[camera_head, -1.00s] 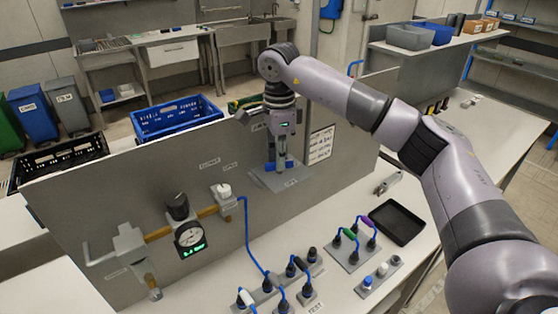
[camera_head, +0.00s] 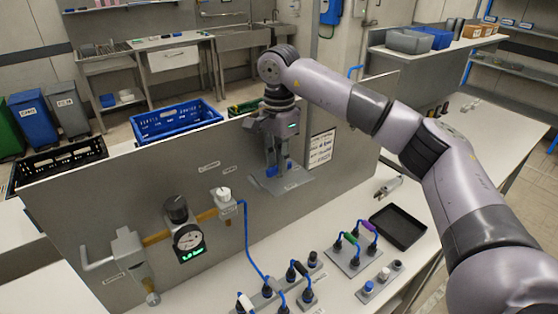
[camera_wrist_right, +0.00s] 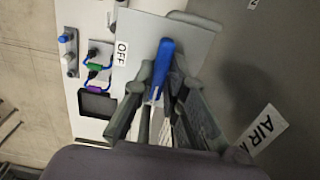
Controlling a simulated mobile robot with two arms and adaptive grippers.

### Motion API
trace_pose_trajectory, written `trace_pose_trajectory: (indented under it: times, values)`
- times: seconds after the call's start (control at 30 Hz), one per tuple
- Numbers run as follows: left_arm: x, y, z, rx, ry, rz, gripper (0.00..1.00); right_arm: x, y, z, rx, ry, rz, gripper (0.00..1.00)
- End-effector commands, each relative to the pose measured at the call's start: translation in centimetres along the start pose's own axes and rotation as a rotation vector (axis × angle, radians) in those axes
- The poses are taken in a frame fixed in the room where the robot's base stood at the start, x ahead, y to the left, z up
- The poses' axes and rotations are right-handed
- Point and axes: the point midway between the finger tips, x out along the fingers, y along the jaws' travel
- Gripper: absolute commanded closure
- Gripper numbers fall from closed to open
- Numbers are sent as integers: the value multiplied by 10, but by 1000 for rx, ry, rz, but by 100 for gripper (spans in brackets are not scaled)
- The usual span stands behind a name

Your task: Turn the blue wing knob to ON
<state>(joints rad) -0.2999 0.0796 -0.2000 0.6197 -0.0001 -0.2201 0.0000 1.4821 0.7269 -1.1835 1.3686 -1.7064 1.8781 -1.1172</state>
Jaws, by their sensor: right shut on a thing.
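The blue wing knob (camera_wrist_right: 163,62) stands on a grey plate (camera_wrist_right: 188,32) that juts from the upright panel; the plate also shows in the head view (camera_head: 292,184). My right gripper (camera_head: 279,170) points down over the plate and is shut on the knob. In the right wrist view, the fingers of my right gripper (camera_wrist_right: 160,98) lie on both sides of the blue wing, and its far end sticks out. An OFF label (camera_wrist_right: 121,52) sits at the plate's edge. The ON label is not readable. My left gripper is not in view.
The grey panel (camera_head: 110,190) stands just behind the plate. It carries a gauge (camera_head: 187,238), a black knob (camera_head: 176,208) and a white knob (camera_head: 224,194). Blue cables, plugs and a black tray (camera_head: 398,226) are on the bench to the front and right. A blue crate (camera_head: 175,120) is behind the panel.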

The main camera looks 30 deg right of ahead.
Motion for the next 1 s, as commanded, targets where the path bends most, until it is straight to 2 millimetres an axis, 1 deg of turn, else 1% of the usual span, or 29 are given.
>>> trace_pose_trajectory:
  times: [0.17,0.2,0.47,0.7,0.8,0.87,0.97,1.0]
  values:
    - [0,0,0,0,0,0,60,-2,-1,0,-2,0,-5,100]
    - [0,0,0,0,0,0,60,-2,-1,0,-1,0,-5,85]
    - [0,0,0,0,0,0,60,-1,0,0,0,0,-3,68]
    - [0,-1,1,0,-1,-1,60,0,0,0,0,0,-1,68]
    - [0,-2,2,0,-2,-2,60,-4,0,0,0,0,-2,68]
    - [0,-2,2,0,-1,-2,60,-9,-1,0,1,0,-3,68]
    - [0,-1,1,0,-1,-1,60,-24,-1,0,1,0,-6,68]
    - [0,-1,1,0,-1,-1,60,-32,-1,0,0,0,-5,68]
